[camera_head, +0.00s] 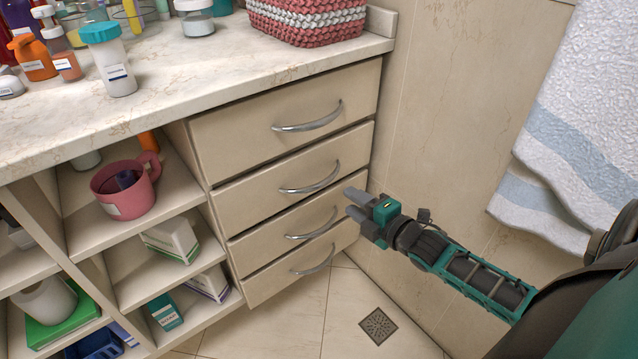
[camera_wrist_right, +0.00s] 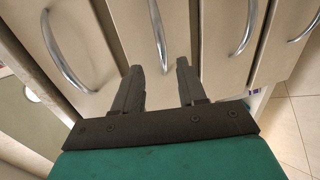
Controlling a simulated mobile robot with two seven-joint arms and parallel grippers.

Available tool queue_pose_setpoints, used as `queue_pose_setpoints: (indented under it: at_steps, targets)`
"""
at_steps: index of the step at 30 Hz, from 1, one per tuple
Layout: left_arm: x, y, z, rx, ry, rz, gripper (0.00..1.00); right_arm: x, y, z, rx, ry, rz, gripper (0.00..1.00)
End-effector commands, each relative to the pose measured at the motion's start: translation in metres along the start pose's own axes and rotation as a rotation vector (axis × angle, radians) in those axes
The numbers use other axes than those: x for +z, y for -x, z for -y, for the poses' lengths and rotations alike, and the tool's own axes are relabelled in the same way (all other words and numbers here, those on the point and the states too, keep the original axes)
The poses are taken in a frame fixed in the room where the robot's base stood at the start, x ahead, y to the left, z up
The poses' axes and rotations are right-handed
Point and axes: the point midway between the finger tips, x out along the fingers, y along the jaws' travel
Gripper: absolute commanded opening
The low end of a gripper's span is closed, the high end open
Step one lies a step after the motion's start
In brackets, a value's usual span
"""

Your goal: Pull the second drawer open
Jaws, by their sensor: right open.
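The second drawer (camera_head: 247,202) from the top is a beige panel in a stack of several drawers and looks closed. Its curved silver handle (camera_head: 310,178) is bare, and it also shows in the right wrist view (camera_wrist_right: 158,35). My right gripper (camera_head: 350,201) is open and empty, to the right of the handle and in front of the drawers. In the right wrist view my right gripper's fingers (camera_wrist_right: 158,70) point at the drawer fronts, with the lower end of this handle appearing between the fingertips. Contact is not visible. My left gripper is out of view.
The top drawer handle (camera_head: 308,118), third handle (camera_head: 312,223) and bottom handle (camera_head: 313,260) lie close above and below. Open shelves (camera_head: 130,236) stand left of the drawers. A towel (camera_head: 570,130) hangs at the right. The tiled floor (camera_head: 345,300) in front is clear.

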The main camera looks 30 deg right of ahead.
Motion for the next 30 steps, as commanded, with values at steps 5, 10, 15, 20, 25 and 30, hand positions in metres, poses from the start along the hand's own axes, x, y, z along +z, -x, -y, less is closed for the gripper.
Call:
queue_pose_setpoints:
  at_steps: [5,10,15,20,25,30]
  targets:
    - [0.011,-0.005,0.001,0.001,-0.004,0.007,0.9,0.0,-0.027,0.001,0.003,-0.001,0.0,0.41]
    - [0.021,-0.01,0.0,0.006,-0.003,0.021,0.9,0.0,-0.056,0.002,0.002,-0.001,0.0,0.41]
    - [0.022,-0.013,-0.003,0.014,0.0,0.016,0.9,0.0,-0.085,0.003,0.0,-0.003,0.0,0.41]
    - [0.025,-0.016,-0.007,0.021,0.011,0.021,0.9,0.0,-0.105,0.002,0.001,-0.004,0.0,0.41]
    - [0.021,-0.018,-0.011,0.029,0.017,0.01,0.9,0.0,-0.118,0.001,-0.001,-0.003,0.0,0.41]
    - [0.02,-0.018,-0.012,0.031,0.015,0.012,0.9,-0.001,-0.122,0.001,-0.002,-0.004,0.0,0.41]
